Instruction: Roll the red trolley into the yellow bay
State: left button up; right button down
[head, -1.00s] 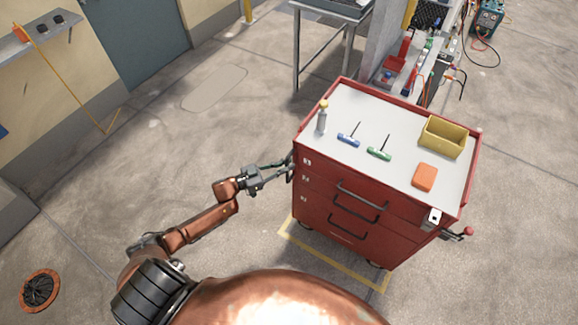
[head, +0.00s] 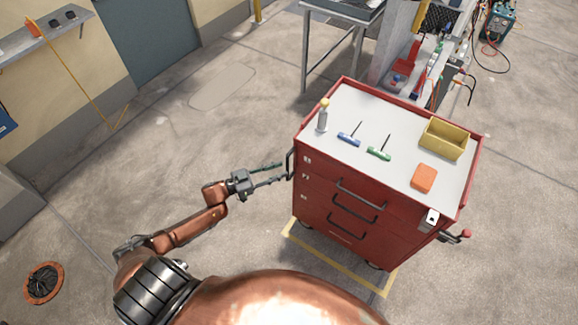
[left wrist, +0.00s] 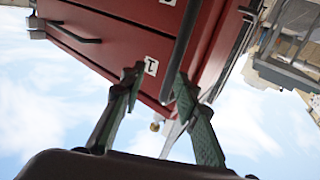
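The red trolley (head: 350,228) stands upright. The yellow bay (head: 340,270) shows as painted floor lines along its near edge and corners; the trolley hides the far part. The wheels that show seem to be inside the lines. A dark handle (head: 290,163) is on the trolley's left side. My left gripper (head: 284,172) is open and empty beside this handle, its fingers apart. In the left wrist view the spread fingers (left wrist: 158,75) point at the trolley, with a dark bar (left wrist: 183,50) ahead. My right gripper is not in view.
On the trolley top are a yellow bin (head: 444,138), an orange box (head: 424,178), a blue tool (head: 349,140), a green tool (head: 379,154) and a bottle (head: 323,115). A metal table (head: 335,20) stands behind.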

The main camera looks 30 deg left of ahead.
pick_arm(q)
jog(key=v, duration=0.6)
jog(key=shift+r, duration=0.15)
jog(key=shift+a, duration=0.15)
